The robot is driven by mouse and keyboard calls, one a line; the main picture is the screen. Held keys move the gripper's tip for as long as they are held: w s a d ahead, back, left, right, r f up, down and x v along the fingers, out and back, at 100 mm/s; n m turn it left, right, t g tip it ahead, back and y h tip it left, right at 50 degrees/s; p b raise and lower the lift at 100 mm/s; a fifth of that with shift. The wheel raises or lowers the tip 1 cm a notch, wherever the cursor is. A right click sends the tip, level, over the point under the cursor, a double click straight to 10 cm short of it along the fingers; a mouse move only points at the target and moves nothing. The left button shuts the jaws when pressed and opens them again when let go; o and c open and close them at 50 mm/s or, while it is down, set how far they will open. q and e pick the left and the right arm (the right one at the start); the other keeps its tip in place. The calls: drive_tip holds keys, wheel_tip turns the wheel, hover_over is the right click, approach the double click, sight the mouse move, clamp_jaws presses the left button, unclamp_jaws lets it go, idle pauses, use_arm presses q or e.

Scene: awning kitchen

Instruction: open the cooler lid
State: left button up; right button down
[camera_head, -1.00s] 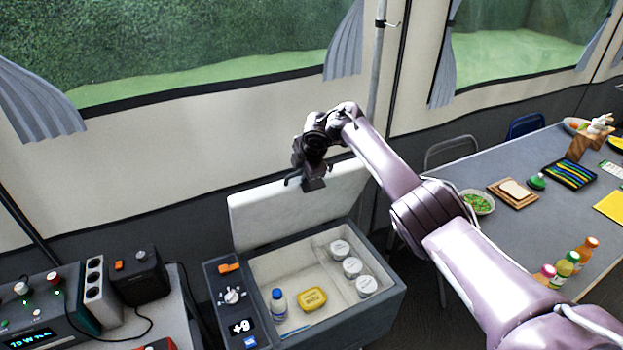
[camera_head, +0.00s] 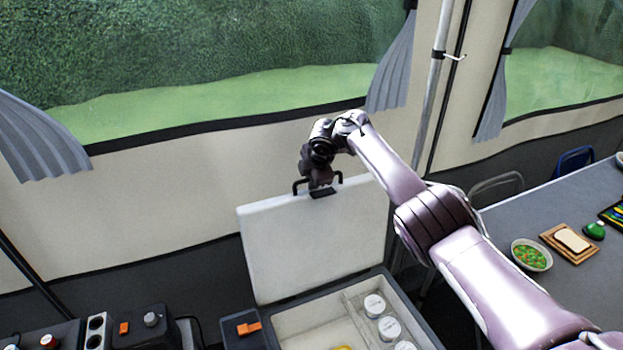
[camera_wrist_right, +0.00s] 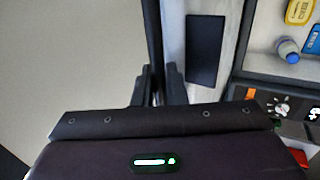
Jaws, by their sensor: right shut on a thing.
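The cooler lid (camera_head: 300,245) stands raised, close to upright, at the back of the cooler, its pale inner face toward me. The cooler body (camera_head: 375,277) is open below it, with its lower part cut off by the frame. My right gripper (camera_head: 322,190) is at the lid's top edge, shut on it. In the right wrist view the gripper fingers (camera_wrist_right: 160,88) close around the lid's edge, beside a dark patch on the pale face. My left gripper is not in view.
White-lidded jars (camera_head: 375,305) stand inside the cooler. A table (camera_head: 560,210) with food is at right. The tent wall is behind the lid.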

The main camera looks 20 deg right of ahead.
drive_tip(key=shift+f, duration=0.25)
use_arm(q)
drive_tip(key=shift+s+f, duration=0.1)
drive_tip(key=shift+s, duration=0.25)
use_arm(e)
drive_tip(key=c, duration=1.8)
unclamp_jaws()
drive_tip(key=shift+c, duration=0.2)
drive_tip(key=shift+s+r, duration=0.1)
drive_tip(key=shift+r, duration=0.35)
use_arm(q)
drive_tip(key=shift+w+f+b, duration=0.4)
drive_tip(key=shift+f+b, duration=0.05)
drive_tip(key=shift+b, duration=0.05)
use_arm(e)
drive_tip(key=v, duration=0.7)
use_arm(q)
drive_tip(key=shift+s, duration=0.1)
